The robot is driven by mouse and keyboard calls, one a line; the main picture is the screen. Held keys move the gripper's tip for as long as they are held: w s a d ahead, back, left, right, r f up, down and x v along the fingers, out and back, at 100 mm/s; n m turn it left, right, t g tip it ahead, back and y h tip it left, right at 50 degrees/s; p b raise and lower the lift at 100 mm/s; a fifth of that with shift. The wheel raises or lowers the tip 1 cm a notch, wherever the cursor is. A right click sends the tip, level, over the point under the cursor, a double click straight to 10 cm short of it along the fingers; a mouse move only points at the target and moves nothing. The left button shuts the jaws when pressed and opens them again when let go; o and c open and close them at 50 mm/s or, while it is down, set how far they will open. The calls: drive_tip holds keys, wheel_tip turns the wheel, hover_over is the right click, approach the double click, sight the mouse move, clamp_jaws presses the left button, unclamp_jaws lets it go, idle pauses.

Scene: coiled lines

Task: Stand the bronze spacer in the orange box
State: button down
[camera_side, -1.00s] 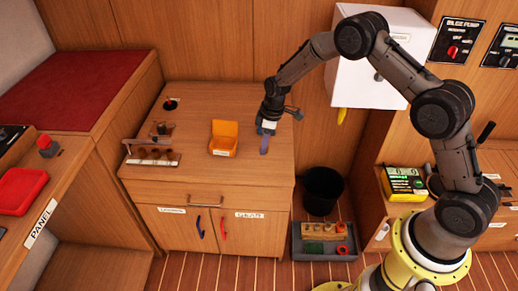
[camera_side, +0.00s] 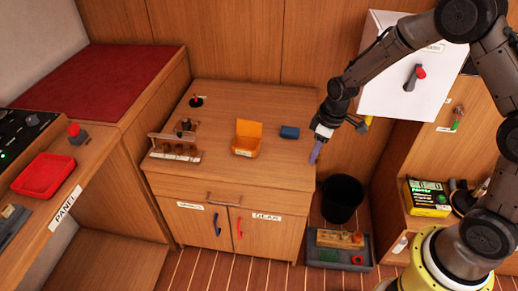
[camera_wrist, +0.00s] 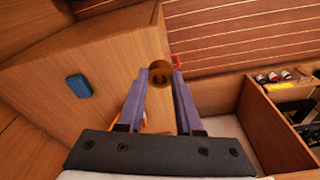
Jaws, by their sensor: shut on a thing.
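The orange box (camera_side: 246,147) stands on the counter with its lid raised at the back. My gripper (camera_side: 314,156) is at the counter's right edge, to the right of the box and apart from it. In the wrist view my gripper (camera_wrist: 160,80) is shut on a brown-bronze ring, the bronze spacer (camera_wrist: 159,66), held at the fingertips with its round hole showing. The spacer cannot be made out in the side view. The inside of the box is hard to see.
A blue block (camera_side: 290,132) lies on the counter between box and gripper. A black bin (camera_side: 342,198) and a grey tray (camera_side: 322,255) are below on the right. The counter front is clear.

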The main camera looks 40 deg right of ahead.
drive_tip(key=m, duration=0.1)
drive_tip(key=m+h, duration=0.2)
drive_tip(key=m, duration=0.8)
hover_over(246, 143)
drive_tip(key=s+a, duration=0.2)
drive_tip(key=s, duration=0.1)
drive_tip(key=f, duration=0.8)
drive_tip(key=shift+s+d+f, duration=0.1)
drive_tip(key=shift+d+f, duration=0.1)
drive_tip(key=shift+f, duration=0.15)
drive_tip(key=shift+w+f, duration=0.2)
drive_tip(key=shift+f, duration=1.65)
drive_tip(key=shift+f, duration=0.2)
